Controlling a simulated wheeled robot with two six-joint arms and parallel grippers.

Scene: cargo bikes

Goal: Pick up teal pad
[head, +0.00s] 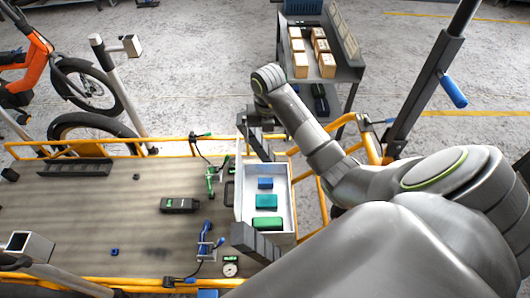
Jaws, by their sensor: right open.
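The teal pad (266,201) lies flat in a white open tray (239,195) on the wooden deck. It sits between a smaller blue block (265,183) and a larger green block (267,223), apart from both. My right gripper (261,146) is open and empty at the far end of the tray, beyond the blue block and not touching the pad. My right arm reaches in from the lower right. My left gripper is not in view.
A dark ridged block (254,243) shows at the tray's near end. Green clamps, a blue-handled tool (204,240) and a black box (179,205) lie left of the tray. Yellow rails (60,147) edge the deck. A cart with cartons (299,64) stands behind.

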